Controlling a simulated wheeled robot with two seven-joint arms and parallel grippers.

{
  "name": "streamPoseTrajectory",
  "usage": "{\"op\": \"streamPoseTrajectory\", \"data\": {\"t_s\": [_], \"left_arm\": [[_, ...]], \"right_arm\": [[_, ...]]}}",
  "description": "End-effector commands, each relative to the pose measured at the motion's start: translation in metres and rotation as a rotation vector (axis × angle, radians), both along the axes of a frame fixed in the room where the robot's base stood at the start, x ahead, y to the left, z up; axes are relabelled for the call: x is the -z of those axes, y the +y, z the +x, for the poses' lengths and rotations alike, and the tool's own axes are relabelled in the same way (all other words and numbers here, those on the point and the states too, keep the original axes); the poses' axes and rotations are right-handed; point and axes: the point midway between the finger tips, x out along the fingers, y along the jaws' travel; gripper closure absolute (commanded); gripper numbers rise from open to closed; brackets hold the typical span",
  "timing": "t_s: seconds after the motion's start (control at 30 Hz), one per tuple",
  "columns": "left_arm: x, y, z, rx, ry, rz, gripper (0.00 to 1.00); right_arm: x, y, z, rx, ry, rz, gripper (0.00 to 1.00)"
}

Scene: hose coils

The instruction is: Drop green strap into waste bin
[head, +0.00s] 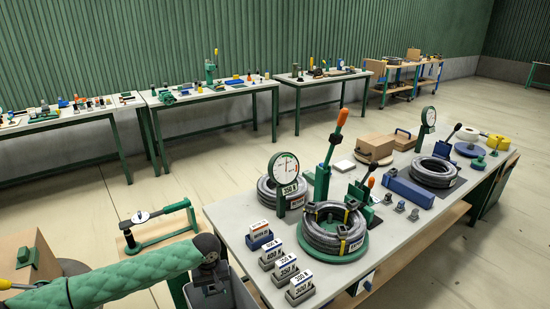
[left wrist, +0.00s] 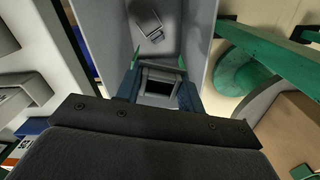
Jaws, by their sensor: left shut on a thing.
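My left gripper (head: 212,284) reaches in from the lower left, pointing down over the grey waste bin (head: 243,293). In the left wrist view the bin (left wrist: 200,35) opens below the fingers. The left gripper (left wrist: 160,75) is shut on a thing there. Slivers of green, which look like the green strap (left wrist: 182,62), show at the fingertips; most of it is hidden by the fingers and a grey block-like part between them. A small grey piece (left wrist: 150,26) lies on the bin floor. The strap cannot be made out in the head view. My right gripper is out of view.
The grey workbench (head: 240,220) stands right of the bin, with several label blocks (head: 286,272) near its edge. A hose coil (head: 333,232) with yellow straps lies on it. A green-armed stand (head: 160,228) is behind the bin, and a cardboard box (head: 28,258) is at left.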

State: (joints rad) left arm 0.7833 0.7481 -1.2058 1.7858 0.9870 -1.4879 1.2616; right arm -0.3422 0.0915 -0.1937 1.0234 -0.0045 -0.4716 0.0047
Motion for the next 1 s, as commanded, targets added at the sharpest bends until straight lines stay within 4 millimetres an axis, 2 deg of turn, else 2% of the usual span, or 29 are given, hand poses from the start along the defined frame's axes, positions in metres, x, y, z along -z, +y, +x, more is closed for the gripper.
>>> {"op": "streamPoseTrajectory", "data": {"t_s": [0.27,0.3,0.4,0.43,0.77,0.87,1.0], "left_arm": [[0.000,0.000,0.000,0.000,0.000,0.000,0.89],[0.000,0.000,0.000,0.000,0.000,0.000,0.60],[0.000,0.000,0.000,0.000,0.000,0.000,0.41],[0.000,0.000,0.000,0.000,0.000,0.000,0.37],[-0.002,0.000,0.000,0.000,-0.001,-0.001,0.37],[-0.009,0.000,0.001,-0.001,-0.001,-0.001,0.37],[-0.028,0.000,0.001,0.000,-0.003,0.000,0.37]], "right_arm": [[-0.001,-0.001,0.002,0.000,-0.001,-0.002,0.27],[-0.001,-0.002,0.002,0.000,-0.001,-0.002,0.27],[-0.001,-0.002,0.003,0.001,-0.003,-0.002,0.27],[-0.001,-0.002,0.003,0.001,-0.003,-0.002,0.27],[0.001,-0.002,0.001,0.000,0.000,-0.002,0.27],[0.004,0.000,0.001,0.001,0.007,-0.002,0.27],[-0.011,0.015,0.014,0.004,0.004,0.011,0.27]]}}
